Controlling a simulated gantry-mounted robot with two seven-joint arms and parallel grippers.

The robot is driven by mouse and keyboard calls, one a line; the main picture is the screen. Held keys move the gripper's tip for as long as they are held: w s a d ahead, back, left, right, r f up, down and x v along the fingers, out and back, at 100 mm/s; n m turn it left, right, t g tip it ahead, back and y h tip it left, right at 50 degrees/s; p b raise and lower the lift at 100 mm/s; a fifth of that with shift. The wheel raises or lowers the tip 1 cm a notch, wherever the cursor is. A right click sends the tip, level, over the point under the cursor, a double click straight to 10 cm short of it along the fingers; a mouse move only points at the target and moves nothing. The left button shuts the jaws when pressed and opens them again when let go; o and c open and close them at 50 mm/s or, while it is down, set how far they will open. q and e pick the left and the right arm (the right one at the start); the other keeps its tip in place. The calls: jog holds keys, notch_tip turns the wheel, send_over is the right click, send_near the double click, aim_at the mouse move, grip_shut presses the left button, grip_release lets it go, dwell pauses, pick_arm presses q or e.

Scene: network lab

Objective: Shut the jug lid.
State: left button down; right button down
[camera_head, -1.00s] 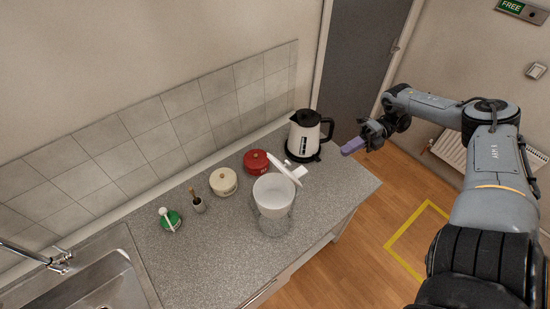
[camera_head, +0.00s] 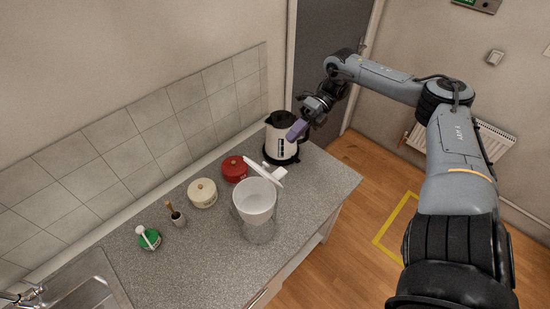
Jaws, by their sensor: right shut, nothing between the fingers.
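The jug (camera_head: 256,204) is a pale, partly see-through vessel standing on the grey counter. Its white lid (camera_head: 266,174) is open and tilted up on the far side of the rim. My right gripper (camera_head: 296,131), with purple fingers, is shut and empty. In the picture it is above and to the right of the lid, overlapping the kettle's right side. It is apart from the lid. My left gripper is not in view.
A black and white kettle (camera_head: 279,145) stands behind the jug. A red pot (camera_head: 234,169), a cream pot (camera_head: 202,193), a small brush holder (camera_head: 177,219) and a green-based brush (camera_head: 149,240) stand leftward. The sink (camera_head: 85,290) is at lower left. The counter's right end (camera_head: 325,183) is clear.

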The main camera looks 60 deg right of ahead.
jog(key=x, duration=0.8)
jog(key=shift+a, duration=0.3)
jog(key=shift+w+f, duration=0.1)
